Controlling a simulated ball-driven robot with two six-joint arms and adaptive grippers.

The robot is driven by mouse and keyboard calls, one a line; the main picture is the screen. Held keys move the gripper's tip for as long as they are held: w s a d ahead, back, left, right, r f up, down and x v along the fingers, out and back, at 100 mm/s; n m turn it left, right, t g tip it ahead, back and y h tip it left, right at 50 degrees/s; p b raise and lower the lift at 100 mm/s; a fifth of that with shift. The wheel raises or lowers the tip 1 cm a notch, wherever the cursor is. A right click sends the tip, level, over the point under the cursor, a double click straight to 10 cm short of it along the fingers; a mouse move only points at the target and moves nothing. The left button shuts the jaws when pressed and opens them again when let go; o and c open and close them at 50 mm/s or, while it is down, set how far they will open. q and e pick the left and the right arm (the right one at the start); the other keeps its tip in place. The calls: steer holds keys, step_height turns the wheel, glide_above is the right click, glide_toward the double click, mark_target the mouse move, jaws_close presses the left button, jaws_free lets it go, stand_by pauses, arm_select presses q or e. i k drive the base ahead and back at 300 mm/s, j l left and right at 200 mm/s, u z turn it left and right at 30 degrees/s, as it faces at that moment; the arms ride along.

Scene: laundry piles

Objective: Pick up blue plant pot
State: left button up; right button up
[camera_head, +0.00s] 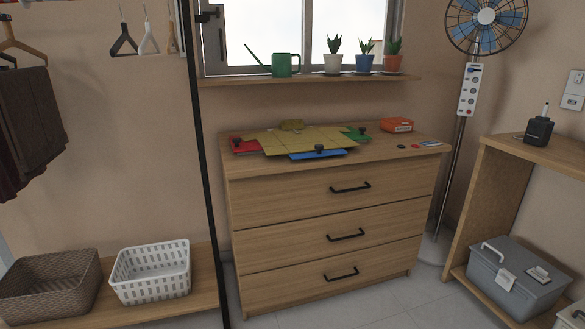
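The blue plant pot (364,62) holds a small green plant and stands upright on the wooden window sill (290,80). It is between a white plant pot (333,63) on its left and a terracotta-coloured plant pot (392,63) on its right. Neither of my grippers shows in the head view, and nothing touches the blue pot that I can see.
A green watering can (284,65) stands on the sill's left part. A standing fan (487,20) is at right; baskets (150,270) are lower left.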

mark_target(364, 62)
steer(key=i+l+z, duration=0.1)
steer(key=i, duration=0.4)
steer(key=i+l, duration=0.2)
steer(key=i, duration=0.25)
steer(key=z, duration=0.05)
